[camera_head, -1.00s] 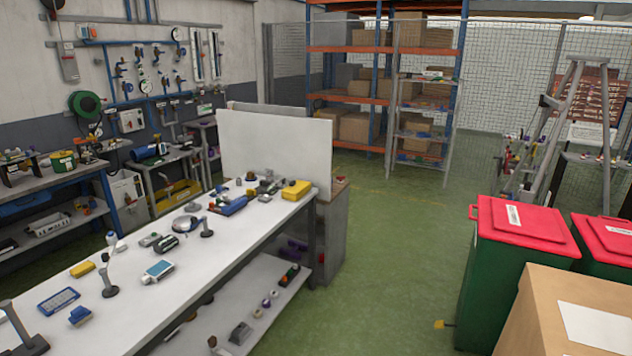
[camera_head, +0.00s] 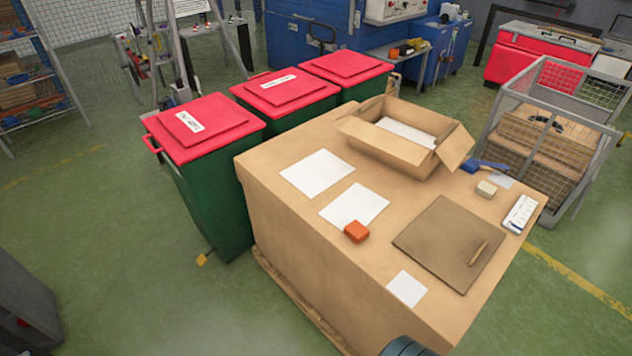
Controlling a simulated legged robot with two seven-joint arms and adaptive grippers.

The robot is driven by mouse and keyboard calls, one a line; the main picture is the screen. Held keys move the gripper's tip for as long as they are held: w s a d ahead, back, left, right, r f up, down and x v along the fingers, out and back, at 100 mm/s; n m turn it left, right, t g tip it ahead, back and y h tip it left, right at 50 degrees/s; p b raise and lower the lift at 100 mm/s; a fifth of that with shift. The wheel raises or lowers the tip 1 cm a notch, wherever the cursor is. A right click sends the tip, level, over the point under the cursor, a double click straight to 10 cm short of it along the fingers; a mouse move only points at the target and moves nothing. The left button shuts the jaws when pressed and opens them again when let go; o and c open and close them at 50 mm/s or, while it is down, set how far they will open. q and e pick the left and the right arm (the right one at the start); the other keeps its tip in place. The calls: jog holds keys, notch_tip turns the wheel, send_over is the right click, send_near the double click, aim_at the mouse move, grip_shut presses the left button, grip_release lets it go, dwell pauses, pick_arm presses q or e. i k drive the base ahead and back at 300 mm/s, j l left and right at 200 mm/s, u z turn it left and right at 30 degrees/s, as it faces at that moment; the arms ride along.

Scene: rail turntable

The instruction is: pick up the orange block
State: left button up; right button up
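The orange block (camera_head: 356,231) is a small box shape. It lies on top of the large cardboard-coloured box (camera_head: 300,240), at the lower edge of a white sheet (camera_head: 355,206). It is fully visible with nothing on it. No gripper fingers show in the head view. A dark rounded part at the bottom edge looks like a piece of my own arm, and I cannot tell which.
On the same top are an open carton (camera_head: 393,150), a brown board (camera_head: 450,243) with a pencil-like stick, a beige block (camera_head: 486,188), a blue tool (camera_head: 485,165) and white sheets. Red-lidded green bins (camera_head: 205,180) stand behind-left. A mesh cage (camera_head: 555,130) stands right.

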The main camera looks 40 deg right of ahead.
aim_at(357, 232)
jog(key=i+z, duration=0.15)
jog(key=i, duration=0.5)
jog(key=i+z, duration=0.15)
jog(key=i, duration=0.55)
jog(key=i+j+z, duration=0.15)
jog(key=i, duration=0.5)
jog(key=z, duration=0.4)
jog(key=i+j+z, duration=0.1)
jog(key=z, duration=0.3)
jog(key=i+z, duration=0.1)
jog(key=z, duration=0.3)
jog(key=j+z, duration=0.1)
jog(key=z, duration=0.3)
jog(key=i+j+z, duration=0.1)
jog(key=z, duration=0.35)
